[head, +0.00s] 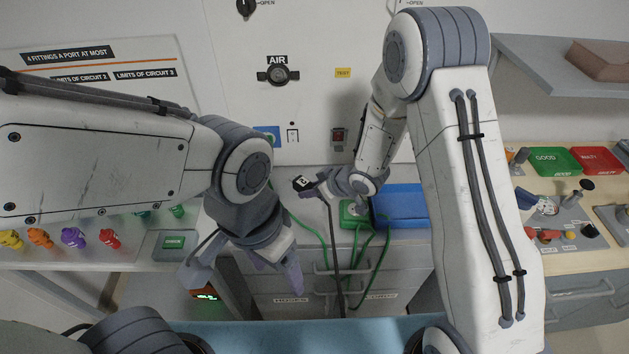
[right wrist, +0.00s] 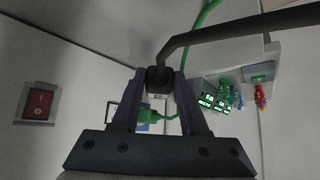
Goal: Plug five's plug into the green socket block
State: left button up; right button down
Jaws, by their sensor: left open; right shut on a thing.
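A black plug (head: 303,184) with a white mark sits in my right gripper (head: 315,188), in front of the wall. In the right wrist view the plug (right wrist: 158,80) is between the two fingers, and a thick dark cord runs from it to the upper right. The mark is too small to read surely. The green socket block (head: 350,213) lies to the right of and below the plug, apart from it, partly hidden by my right arm and cords. My left gripper (head: 245,272) is open and empty, low in front of the drawers.
A blue tray (head: 400,204) stands right of the green block. Green cords (head: 381,262) hang over the drawers (head: 310,282). A red switch (head: 338,138) and a blue plate (head: 267,136) are on the wall. Coloured fittings (head: 73,237) stand at the left.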

jog(key=shift+f, duration=0.2)
jog(key=shift+d+f+b, duration=0.2)
jog(key=shift+f+b, duration=0.3)
jog(key=shift+b, duration=0.05)
jog(key=shift+d+f+b, duration=0.2)
jog(key=shift+f+b, duration=0.3)
jog(key=shift+b, duration=0.05)
notch_tip(320, 180, down, 4)
jog(key=b, duration=0.4)
jog(key=shift+f, duration=0.25)
jog(key=shift+c, duration=1.7)
grip_release()
